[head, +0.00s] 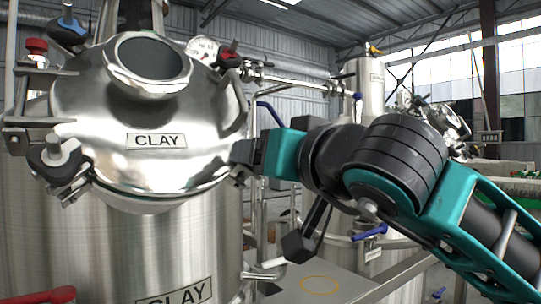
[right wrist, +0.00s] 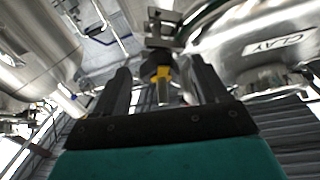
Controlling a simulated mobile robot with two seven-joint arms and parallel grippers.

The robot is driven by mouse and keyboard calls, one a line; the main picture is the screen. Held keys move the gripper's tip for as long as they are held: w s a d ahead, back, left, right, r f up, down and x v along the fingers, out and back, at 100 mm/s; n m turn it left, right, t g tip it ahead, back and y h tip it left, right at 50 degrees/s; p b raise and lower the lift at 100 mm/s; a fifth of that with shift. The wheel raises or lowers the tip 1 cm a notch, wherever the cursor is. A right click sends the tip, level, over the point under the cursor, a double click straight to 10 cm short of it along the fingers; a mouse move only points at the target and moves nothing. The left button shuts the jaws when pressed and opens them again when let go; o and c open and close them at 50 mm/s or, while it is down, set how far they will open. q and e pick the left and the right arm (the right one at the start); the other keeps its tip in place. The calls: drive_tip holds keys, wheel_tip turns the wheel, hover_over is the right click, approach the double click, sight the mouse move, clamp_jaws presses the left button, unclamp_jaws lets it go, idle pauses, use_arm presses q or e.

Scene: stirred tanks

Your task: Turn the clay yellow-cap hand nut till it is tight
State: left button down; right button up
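The clay tank (head: 180,240) is a polished steel vessel with a domed lid (head: 100,110) marked CLAY. The yellow-cap hand nut (right wrist: 161,73) shows in the right wrist view, with a yellow band and a pale stem, below a steel bracket (right wrist: 160,42). In the head view I cannot make it out; my right gripper covers that side of the lid rim. My right gripper (right wrist: 163,88) is open, one dark finger on each side of the nut, with visible gaps on both sides. In the head view my right arm reaches in from the right to the lid rim. My left gripper is not in view.
Other hand nuts sit around the lid: red-cap (head: 36,46), blue-cap (head: 68,27), another red-cap (head: 229,58) and a dark-knobbed one (head: 55,150). A gauge (head: 203,49) and a pipe (head: 295,80) stand behind. Another tank (head: 370,90) is further back.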

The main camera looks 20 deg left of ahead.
drive_tip(key=c, duration=1)
